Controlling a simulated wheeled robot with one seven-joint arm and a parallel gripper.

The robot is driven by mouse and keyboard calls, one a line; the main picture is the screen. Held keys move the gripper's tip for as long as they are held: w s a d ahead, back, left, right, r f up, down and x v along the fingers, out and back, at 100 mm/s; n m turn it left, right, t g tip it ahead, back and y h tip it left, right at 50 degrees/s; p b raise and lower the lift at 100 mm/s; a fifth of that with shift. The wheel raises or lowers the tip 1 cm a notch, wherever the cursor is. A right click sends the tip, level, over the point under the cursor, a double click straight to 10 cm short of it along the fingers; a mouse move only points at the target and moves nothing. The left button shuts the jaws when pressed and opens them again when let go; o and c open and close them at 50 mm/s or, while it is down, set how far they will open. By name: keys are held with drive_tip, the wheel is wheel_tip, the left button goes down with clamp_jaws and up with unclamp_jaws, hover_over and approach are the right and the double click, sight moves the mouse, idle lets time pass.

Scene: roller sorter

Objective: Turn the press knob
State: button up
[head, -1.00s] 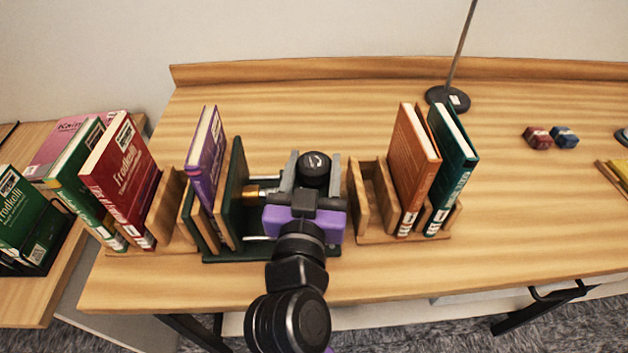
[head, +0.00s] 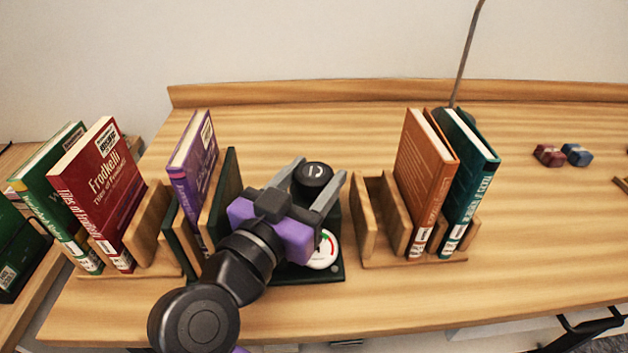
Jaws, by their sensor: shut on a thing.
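The press knob (head: 313,174) is a round black knob with a white curved arrow on top, at the right part of the dark green press (head: 318,277). My gripper (head: 315,181) has a purple body and grey fingers. It is shut on the knob, with one finger on each side. A purple book (head: 193,155) stands in the press, left of the green plate (head: 226,192). A round white gauge (head: 324,250) with coloured marks shows to the right of my gripper's body. My arm hides the middle of the press.
A wooden rack (head: 363,217) right of the press holds an orange book (head: 425,170) and a teal book (head: 468,185). A red book (head: 98,190) and a green book (head: 50,195) stand at left. Two small blocks (head: 563,155) lie far right. The table behind the press is clear.

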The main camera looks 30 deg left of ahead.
sight(305, 190)
idle(0.3)
drive_tip(key=o, duration=1.4)
drive_tip(key=shift+w, duration=0.1)
drive_tip(key=shift+c, duration=0.2)
drive_tip(key=s, duration=0.8)
